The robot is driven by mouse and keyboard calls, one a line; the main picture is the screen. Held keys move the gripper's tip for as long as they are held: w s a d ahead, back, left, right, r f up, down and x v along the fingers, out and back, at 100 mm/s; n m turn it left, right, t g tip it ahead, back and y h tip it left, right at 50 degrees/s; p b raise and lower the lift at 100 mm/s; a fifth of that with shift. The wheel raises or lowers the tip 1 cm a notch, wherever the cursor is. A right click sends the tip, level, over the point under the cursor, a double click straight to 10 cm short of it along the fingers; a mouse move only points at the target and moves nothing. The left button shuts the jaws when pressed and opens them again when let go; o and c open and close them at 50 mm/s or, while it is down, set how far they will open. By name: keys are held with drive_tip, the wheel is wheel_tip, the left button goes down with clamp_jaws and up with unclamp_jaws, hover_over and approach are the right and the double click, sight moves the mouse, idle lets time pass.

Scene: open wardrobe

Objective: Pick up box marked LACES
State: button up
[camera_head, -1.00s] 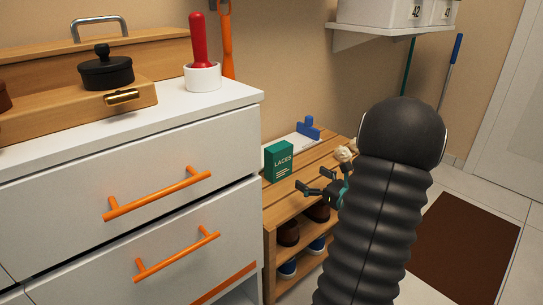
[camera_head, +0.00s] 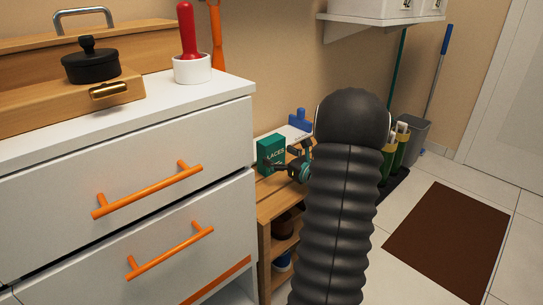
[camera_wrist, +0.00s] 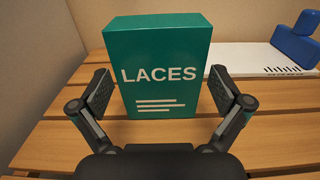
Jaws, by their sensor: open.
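The green box marked LACES (camera_head: 271,152) stands upright on the wooden slatted bench (camera_head: 268,205), beside the white drawer unit. In the wrist view the box (camera_wrist: 158,50) fills the middle, its lettered face towards me. My gripper (camera_head: 293,162) is at the box's near side, partly hidden by my arm in the head view. In the wrist view my gripper (camera_wrist: 168,95) is open, one finger by the box's left side edge and the other by its right, with small gaps showing. Whether the fingertips reach past the front face is hard to tell.
A white board with a blue object (camera_wrist: 294,40) lies behind and right of the box. The white drawer unit (camera_head: 130,170) with orange handles rises close on the left. Shoes (camera_head: 282,226) sit under the bench. Green boots and a grey bin (camera_head: 414,135) stand beyond my arm.

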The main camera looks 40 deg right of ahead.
sight(276, 154)
drive_tip(key=w, duration=0.3)
drive_tip(key=shift+w+a, duration=0.15)
drive_tip(key=shift+w, duration=0.05)
drive_tip(key=c, duration=0.9)
